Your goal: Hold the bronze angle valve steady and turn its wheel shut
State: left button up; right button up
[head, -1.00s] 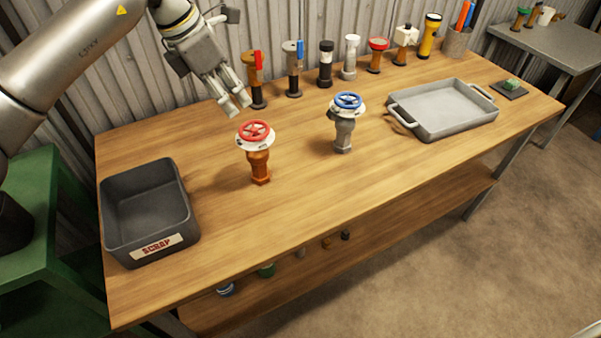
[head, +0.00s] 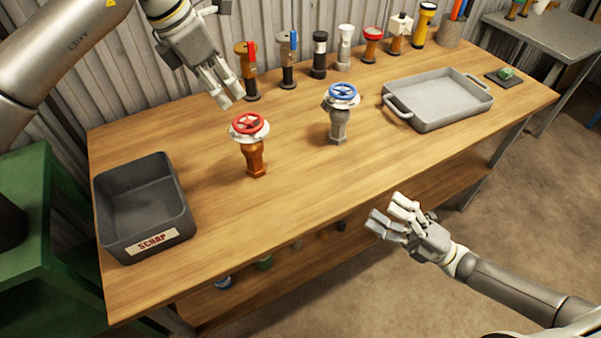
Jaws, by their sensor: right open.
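The bronze angle valve (head: 255,157) stands upright on the wooden bench, left of centre, with a red wheel (head: 249,125) on top and a white collar under it. My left gripper (head: 231,101) hangs above and just behind this wheel, pointing down, apart from it. Its fingers look spread, with nothing between them. My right gripper (head: 384,216) is open and empty in front of the bench's front edge, to the right of the bronze valve and well apart from it.
A grey valve with a blue wheel (head: 341,93) stands right of the bronze one. A dark scrap bin (head: 143,248) is at the left and a grey tray (head: 437,122) at the right. Several fittings line the back wall. The bench front between bin and tray is clear.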

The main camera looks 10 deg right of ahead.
jog(key=w+a+r+n, duration=0.2)
jog(key=a+n, duration=0.1)
jog(key=n, duration=0.1)
jog(key=w+a+r+n+g, duration=0.1)
jog(key=a+r+n, duration=0.1)
jog(key=n, duration=0.3)
jog(key=w+a+r+n, duration=0.2)
jog(key=a+n, duration=0.2)
jog(key=shift+w+r+h, duration=0.3)
jog(key=w+a+n+h, duration=0.1)
jog(key=w, duration=0.1)
jog(key=w+a+r+n+h, duration=0.1)
jog(key=w+n, duration=0.1)
jog(key=w+a+n+t+h, duration=0.1)
jog(key=w+n, duration=0.1)
jog(key=shift+r, duration=0.3)
jog(key=g, duration=0.2)
send_near(261, 158)
jog(key=shift+w+d+r, duration=0.15)
jog(key=shift+d+r, duration=0.15)
jog(key=shift+d, duration=0.35)
jog(key=shift+a+f, duration=0.35)
jog(key=shift+a, duration=0.2)
jog(key=x, duration=1)
jog(key=shift+a, duration=0.3)
